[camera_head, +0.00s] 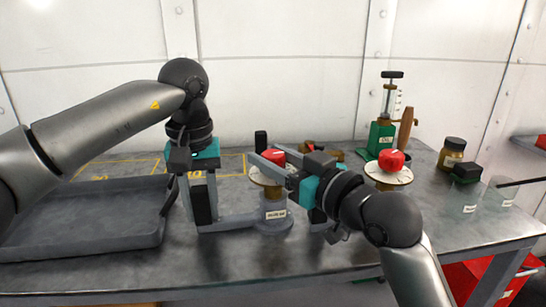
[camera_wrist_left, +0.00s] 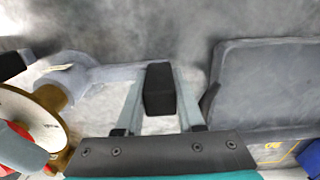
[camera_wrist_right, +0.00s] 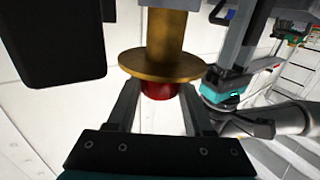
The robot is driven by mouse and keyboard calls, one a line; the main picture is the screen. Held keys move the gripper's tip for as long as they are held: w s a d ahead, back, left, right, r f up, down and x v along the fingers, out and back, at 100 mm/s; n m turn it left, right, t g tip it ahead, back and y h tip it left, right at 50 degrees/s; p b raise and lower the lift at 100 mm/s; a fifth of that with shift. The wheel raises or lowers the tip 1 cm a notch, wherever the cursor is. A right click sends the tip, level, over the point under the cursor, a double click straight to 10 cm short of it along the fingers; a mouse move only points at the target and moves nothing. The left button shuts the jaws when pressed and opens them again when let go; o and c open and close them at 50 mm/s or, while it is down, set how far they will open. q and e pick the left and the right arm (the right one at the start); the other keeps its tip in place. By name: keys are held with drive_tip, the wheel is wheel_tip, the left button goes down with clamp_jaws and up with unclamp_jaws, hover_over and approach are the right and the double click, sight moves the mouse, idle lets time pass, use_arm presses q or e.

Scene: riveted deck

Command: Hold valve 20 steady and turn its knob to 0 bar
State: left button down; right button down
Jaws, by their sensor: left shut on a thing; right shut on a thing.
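The valve (camera_head: 274,222) stands on the bench, a grey body with a small label too small to read surely. It has a pale round dial on brass (camera_head: 258,176), a red knob on top (camera_head: 272,158) and a side arm ending in a black grip (camera_wrist_left: 160,90). My left gripper (camera_head: 203,205) points down, shut on the black grip. My right gripper (camera_head: 272,167) comes from the right, shut on the red knob, which shows between its fingers in the right wrist view (camera_wrist_right: 160,90). The dial's reading cannot be made out.
A second valve with a red knob (camera_head: 391,161) stands to the right, near a green oil pump (camera_head: 383,135). A jar (camera_head: 452,152), a black-topped block (camera_head: 467,172) and glass beakers (camera_head: 500,196) stand further right. A grey tray (camera_head: 90,240) lies at left.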

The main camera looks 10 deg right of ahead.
sight(273, 153)
drive_tip(key=shift+a+f+m+t+h, duration=0.15)
drive_tip(key=shift+m+t+h, duration=0.45)
drive_tip(key=shift+m+h, duration=0.65)
drive_tip(key=shift+f+m+t+h, duration=0.1)
drive_tip(key=shift+m+t+h, duration=0.65)
drive_tip(key=shift+h, duration=0.9)
drive_tip(key=shift+m+h, duration=0.4)
drive_tip(key=shift+h, duration=0.2)
drive_tip(key=shift+c, duration=1.4)
unclamp_jaws()
drive_tip(key=shift+r, duration=0.15)
drive_tip(key=shift+r, duration=0.1)
wheel_tip(273, 153, up, 10)
drive_tip(key=shift+f, duration=0.1)
